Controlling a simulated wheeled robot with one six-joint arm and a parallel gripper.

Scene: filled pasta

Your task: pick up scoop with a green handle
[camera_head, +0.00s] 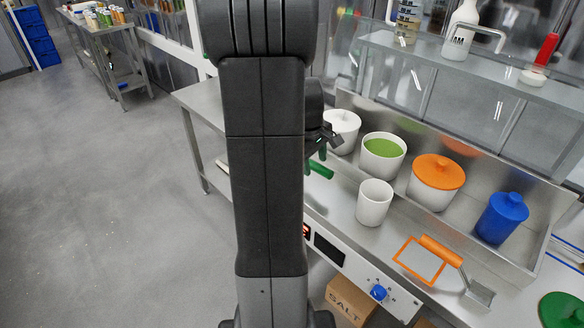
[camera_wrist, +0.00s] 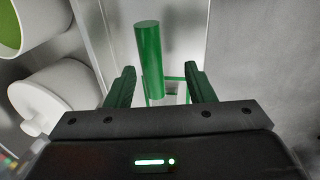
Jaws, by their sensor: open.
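The scoop's green handle (camera_wrist: 149,60) shows in the wrist view, standing out ahead of my gripper (camera_wrist: 160,82) and between the lines of its two fingers. My gripper is open, with one finger to each side of the handle's near end. I cannot tell whether either finger touches it. A small part of the scoop below the handle shows between the fingers, and the rest is hidden by the gripper body. In the head view the green handle (camera_head: 321,169) lies on the steel counter, partly hidden behind my arm.
A white lidded pot (camera_head: 342,130), a pot with green contents (camera_head: 383,157), an orange-lidded pot (camera_head: 436,182) and a blue container (camera_head: 501,218) stand in the tray behind. A white cup (camera_head: 374,203) stands nearby. An orange-handled scoop (camera_head: 441,250) lies at right.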

